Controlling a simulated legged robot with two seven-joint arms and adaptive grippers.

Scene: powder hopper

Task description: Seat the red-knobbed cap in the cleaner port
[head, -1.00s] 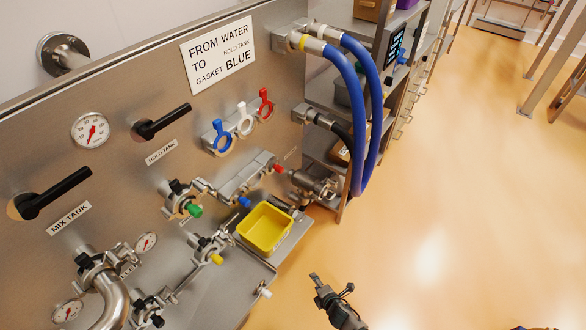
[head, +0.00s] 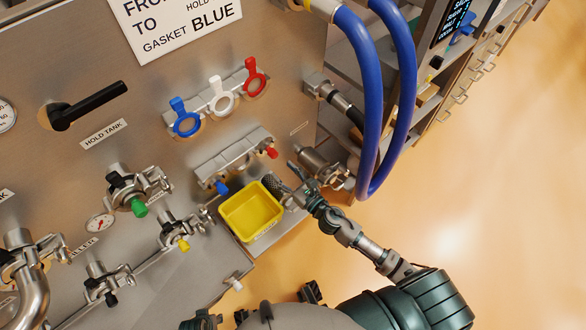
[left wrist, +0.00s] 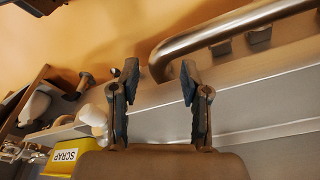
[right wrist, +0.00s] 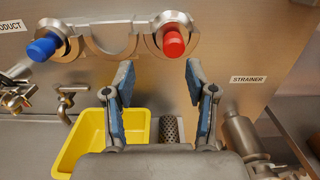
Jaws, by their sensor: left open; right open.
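The red-knobbed cap (right wrist: 172,43) sits at the right end of a steel holder rack (right wrist: 110,35) on the panel. It also shows in the head view (head: 271,152). A blue-knobbed cap (right wrist: 43,48) sits at the rack's left end, with an empty cradle between. My right gripper (right wrist: 158,80) is open and empty, its fingers apart just below and in front of the red knob. In the head view, my right gripper (head: 298,172) is beside the yellow bin. My left gripper (left wrist: 160,82) is open and empty. I cannot tell which port is the cleaner port.
A yellow bin (head: 224,214) stands below the rack, with a mesh strainer (right wrist: 172,129) beside it. Valves with green (head: 139,207) and yellow (head: 183,245) knobs stick out at left. Blue hoses (head: 366,100) hang at right. The floor at right is clear.

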